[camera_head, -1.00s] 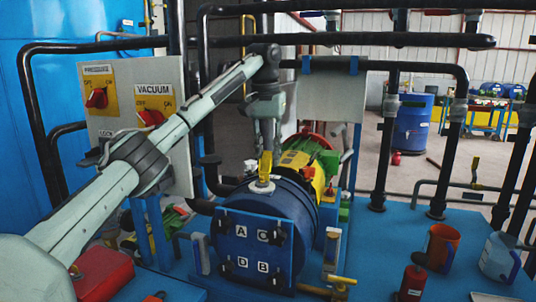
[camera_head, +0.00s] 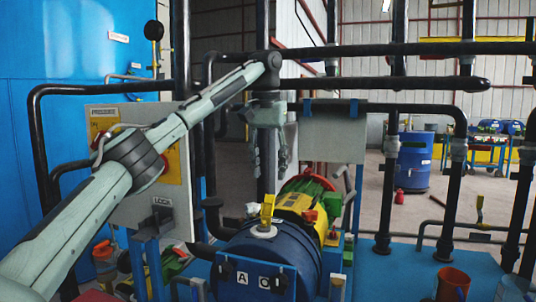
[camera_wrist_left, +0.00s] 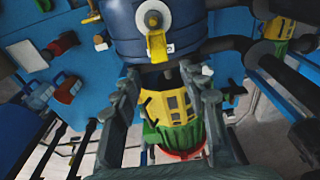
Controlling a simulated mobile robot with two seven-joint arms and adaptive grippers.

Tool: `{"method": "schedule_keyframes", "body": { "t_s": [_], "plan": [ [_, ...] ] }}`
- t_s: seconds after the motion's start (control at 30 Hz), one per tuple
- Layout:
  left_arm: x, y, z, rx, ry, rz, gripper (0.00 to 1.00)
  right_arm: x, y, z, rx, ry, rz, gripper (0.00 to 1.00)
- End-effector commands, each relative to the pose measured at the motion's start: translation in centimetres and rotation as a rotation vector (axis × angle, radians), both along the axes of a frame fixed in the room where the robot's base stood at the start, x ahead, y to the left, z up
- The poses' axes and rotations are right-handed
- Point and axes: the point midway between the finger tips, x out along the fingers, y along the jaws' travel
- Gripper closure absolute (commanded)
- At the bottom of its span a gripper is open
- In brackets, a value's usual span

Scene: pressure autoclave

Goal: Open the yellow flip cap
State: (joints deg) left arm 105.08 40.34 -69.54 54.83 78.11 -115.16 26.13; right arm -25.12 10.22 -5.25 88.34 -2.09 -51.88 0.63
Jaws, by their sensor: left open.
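The yellow flip cap (camera_head: 267,210) stands up from a pale round collar (camera_head: 264,231) on top of the blue drum (camera_head: 285,250). In the left wrist view, the yellow cap (camera_wrist_left: 157,46) shows at the top centre, with the white collar (camera_wrist_left: 153,19) behind it. My left gripper (camera_head: 269,172) hangs above the cap in the head view, fingers pointing down. Its fingers are apart and empty, with a gap between them and the cap. In the left wrist view my left gripper (camera_wrist_left: 160,80) has its fingers on both sides below the cap. My right gripper is out of view.
A yellow and green motor (camera_head: 312,205) sits right behind the drum. A grey switch panel (camera_head: 125,200) stands at left, and black pipes (camera_head: 390,82) run behind and right of my gripper. An orange mug (camera_head: 453,284) stands at lower right.

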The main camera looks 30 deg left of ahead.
Motion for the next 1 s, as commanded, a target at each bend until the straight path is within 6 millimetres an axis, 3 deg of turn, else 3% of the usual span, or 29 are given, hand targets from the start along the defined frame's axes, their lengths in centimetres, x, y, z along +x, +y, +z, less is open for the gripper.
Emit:
{"method": "schedule_keyframes", "body": {
  "t_s": [0.1,0.3,1.0],
  "plan": [
    [-0.2,0.0,2.0,0.000,-0.002,0.003,0.57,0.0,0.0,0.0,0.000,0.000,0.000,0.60],
    [-0.4,-0.1,3.6,0.000,-0.001,0.001,0.57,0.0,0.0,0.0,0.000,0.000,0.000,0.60],
    [-0.5,-0.1,3.7,0.000,0.000,0.001,0.57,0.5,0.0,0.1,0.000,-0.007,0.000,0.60]
  ]
}}
